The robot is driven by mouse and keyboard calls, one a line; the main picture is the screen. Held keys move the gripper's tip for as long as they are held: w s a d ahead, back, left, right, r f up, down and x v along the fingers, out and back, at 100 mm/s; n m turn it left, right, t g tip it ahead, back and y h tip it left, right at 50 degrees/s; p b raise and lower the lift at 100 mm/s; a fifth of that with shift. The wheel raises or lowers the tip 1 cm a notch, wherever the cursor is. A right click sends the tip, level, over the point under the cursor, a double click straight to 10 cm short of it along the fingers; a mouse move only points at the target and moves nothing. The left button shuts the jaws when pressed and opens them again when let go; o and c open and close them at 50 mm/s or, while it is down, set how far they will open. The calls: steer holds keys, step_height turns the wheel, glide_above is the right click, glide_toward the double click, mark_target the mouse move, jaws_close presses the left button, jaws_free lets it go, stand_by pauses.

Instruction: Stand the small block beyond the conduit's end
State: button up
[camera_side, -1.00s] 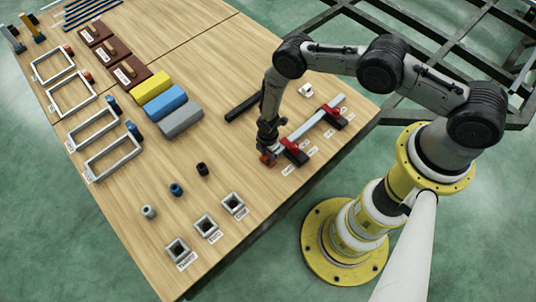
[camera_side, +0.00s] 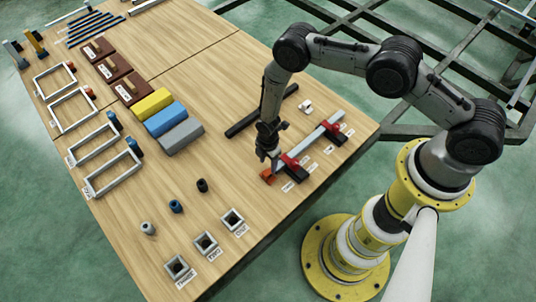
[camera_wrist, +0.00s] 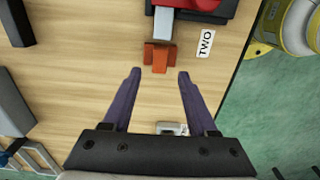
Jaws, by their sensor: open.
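The small orange-red block (camera_side: 267,176) stands on the table at the near left end of the grey conduit (camera_side: 318,137). In the wrist view the block (camera_wrist: 160,58) is in line with the conduit (camera_wrist: 163,22), right at its end; I cannot tell whether they touch. The conduit rests in red clamps with black bases (camera_side: 297,170). My gripper (camera_side: 268,158) is above the block in the side view. In the wrist view its two fingers (camera_wrist: 158,76) are spread wide and empty, with the block just ahead between their tips.
A black bar (camera_side: 262,111) lies behind the conduit, and a small white part (camera_side: 305,107) is near it. Labels line the conduit's front side. Square sockets (camera_side: 206,243) and small cylinders (camera_side: 176,206) stand to the left. The table's front edge is close.

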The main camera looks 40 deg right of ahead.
step_height(320, 180, up, 5)
step_height(320, 180, up, 27)
steer(key=m+t, duration=0.2)
steer(key=m, duration=0.4)
glide_above(268, 172)
steer(key=w+d, duration=0.3)
steer(key=s+d+r+m+t, duration=0.15)
steer(key=s+r, duration=0.25)
steer(key=r, duration=0.4)
steer(key=s+d+r+m, duration=0.3)
steer(key=r, duration=0.5)
steer(key=s+d+r+m+t, duration=0.1)
steer(key=s+d+r+m, duration=0.1)
steer(key=s, duration=0.8)
steer(key=s+d+r+m+t, duration=0.1)
steer(key=s+r+m, duration=0.4)
steer(key=s, duration=0.5)
steer(key=shift+s+d+r, duration=0.3)
steer(key=shift+d+r, duration=0.05)
steer(key=shift+d, duration=0.05)
steer(key=shift+m, duration=0.25)
